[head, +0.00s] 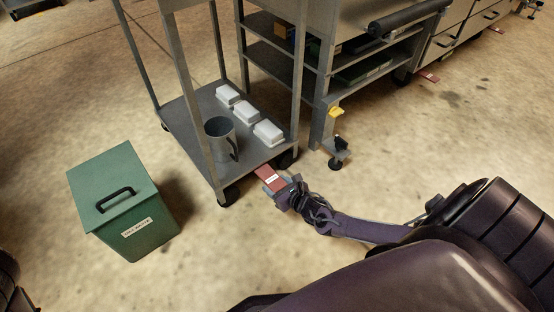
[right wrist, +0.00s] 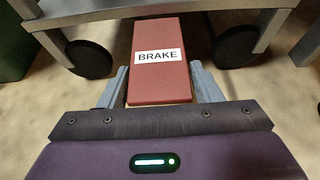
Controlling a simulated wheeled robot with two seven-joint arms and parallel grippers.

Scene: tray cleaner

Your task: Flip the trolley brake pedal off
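In the right wrist view the pedal (right wrist: 160,80) fills the middle, with a white label reading BRAKE. My right gripper (head: 275,185) is at the pedal, its grey fingers (right wrist: 160,88) on both sides of it and close against its edges. It looks shut on the pedal; the inner finger faces are partly hidden. My left gripper is not in view.
The trolley's lower shelf holds a grey mug (head: 220,139) and several white boxes (head: 268,133). A green lidded bin (head: 122,200) stands left on the floor. A workbench with a caster (head: 337,162) is right of the trolley. Floor between bin and my arm is clear.

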